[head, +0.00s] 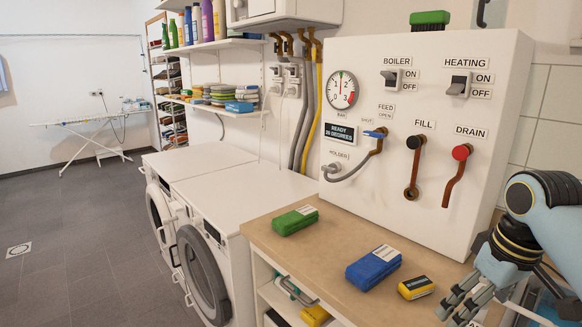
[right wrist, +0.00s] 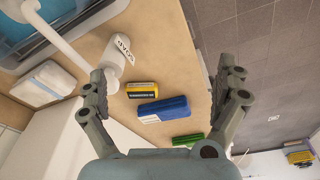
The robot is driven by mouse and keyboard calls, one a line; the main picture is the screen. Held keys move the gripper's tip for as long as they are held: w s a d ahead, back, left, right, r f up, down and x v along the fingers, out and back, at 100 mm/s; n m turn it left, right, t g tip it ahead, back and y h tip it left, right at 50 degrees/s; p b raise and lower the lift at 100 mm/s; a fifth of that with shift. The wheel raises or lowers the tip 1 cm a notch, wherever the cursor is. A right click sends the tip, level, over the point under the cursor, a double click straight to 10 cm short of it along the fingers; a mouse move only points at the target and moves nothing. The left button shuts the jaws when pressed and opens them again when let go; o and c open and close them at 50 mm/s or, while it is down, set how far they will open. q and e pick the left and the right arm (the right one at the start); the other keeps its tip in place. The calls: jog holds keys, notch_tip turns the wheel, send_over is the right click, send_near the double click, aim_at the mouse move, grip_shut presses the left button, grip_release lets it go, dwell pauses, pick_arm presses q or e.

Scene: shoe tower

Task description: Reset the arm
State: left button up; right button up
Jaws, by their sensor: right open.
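My right gripper (head: 462,299) comes in from the right in the head view, above the front right part of the wooden counter (head: 330,245). In the right wrist view my right gripper (right wrist: 168,82) has its two fingers spread wide, with nothing held between them. Beyond the fingers lie a yellow pack (right wrist: 141,89), a blue pack (right wrist: 163,109) and a green pack (right wrist: 188,139) on the counter. My left gripper is in neither view.
The head view shows the green pack (head: 295,220), blue pack (head: 373,268) and yellow pack (head: 416,287) before the white boiler panel (head: 400,110). Washing machines (head: 205,250) stand left. A white soap bottle (right wrist: 108,60) is near one finger.

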jog(key=s+a+m+t+h, duration=0.1)
jog(key=s+a+m+t, duration=0.2)
jog(key=s, duration=1.9)
notch_tip(320, 180, down, 37)
jog(key=s+d+g+b, duration=0.2)
jog(key=s+g+b, duration=0.1)
jog(key=b, duration=0.7)
pick_arm(q)
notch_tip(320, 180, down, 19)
jog(key=b, duration=0.8)
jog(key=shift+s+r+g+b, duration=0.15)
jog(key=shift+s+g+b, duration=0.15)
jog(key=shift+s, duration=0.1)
pick_arm(e)
jog(key=s+f, duration=0.9)
jog(key=f, duration=0.2)
jog(key=s+f+g, duration=0.1)
jog(key=s+f, duration=0.8)
jog(key=f, duration=0.3)
jog(key=shift+d+f, duration=0.25)
jog(key=shift+d, duration=0.2)
